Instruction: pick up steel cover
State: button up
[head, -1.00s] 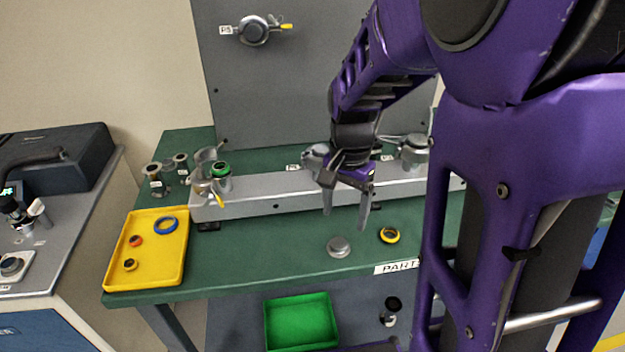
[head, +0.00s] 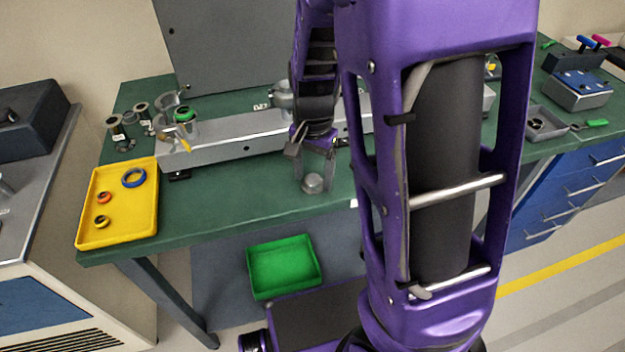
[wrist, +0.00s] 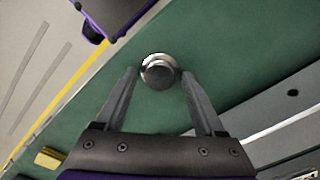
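The steel cover (head: 313,183) is a small round silver piece on the green table, near its front edge. It also shows in the wrist view (wrist: 158,72), just past the fingertips and centred between them. My gripper (head: 315,185) points down at it, with one finger on each side. Whether a fingertip touches the table is not clear.
A long grey metal rail (head: 225,138) with clamps stands behind the cover. A yellow tray (head: 147,215) with rings lies at the left of the green table (head: 225,205). A green bin (head: 285,290) sits below. The table between tray and cover is clear.

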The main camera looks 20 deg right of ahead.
aim_at(313, 179)
jog(key=c, duration=1)
jog(key=shift+o, duration=0.2)
jog(key=shift+r, duration=0.15)
notch_tip(313, 179, up, 10)
jog(key=p, duration=0.2)
